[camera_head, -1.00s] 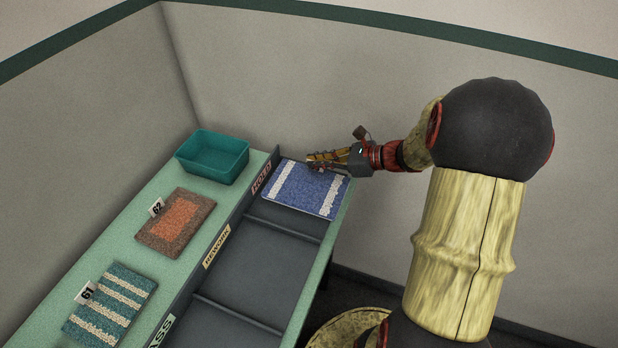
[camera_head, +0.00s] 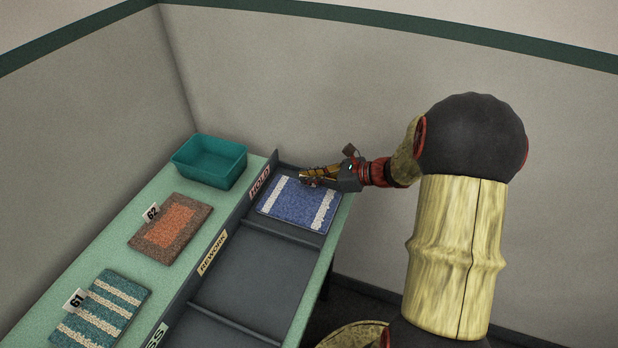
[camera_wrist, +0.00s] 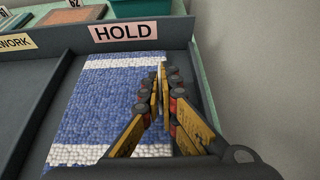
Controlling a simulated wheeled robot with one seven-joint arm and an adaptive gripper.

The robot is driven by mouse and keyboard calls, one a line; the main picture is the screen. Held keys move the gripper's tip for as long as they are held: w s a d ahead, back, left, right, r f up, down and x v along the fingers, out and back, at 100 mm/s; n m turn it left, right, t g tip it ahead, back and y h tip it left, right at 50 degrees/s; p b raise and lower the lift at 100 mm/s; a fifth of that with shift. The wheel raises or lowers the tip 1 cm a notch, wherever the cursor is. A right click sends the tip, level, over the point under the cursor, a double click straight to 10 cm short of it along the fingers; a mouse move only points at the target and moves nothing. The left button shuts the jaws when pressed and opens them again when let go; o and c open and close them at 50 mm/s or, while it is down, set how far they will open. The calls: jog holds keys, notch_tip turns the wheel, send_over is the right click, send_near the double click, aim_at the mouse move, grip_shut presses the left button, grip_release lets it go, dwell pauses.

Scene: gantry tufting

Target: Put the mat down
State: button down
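A blue mat with white stripes near its two ends (camera_head: 296,203) is level inside the tray bay labelled HOLD (camera_head: 260,184). It is at or very near the bay floor; I cannot tell if all of it touches. My gripper (camera_head: 304,178) reaches in from the right, over the mat's far right side. In the wrist view the mat (camera_wrist: 105,105) lies below the HOLD label (camera_wrist: 123,32). There the fingertips of my gripper (camera_wrist: 160,75) are close together at its right edge, pinching it; the fingers hide that edge.
The REWORK bay (camera_head: 250,275) beside it is empty. On the green table left of the trays are an orange-brown mat (camera_head: 170,226) tagged 62, a teal striped mat (camera_head: 103,310) tagged 61 and a teal bin (camera_head: 208,162). Dividers and a raised label wall edge the bays.

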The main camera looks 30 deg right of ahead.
jog(key=c, duration=2)
grip_release()
jog(key=shift+c, duration=0.2)
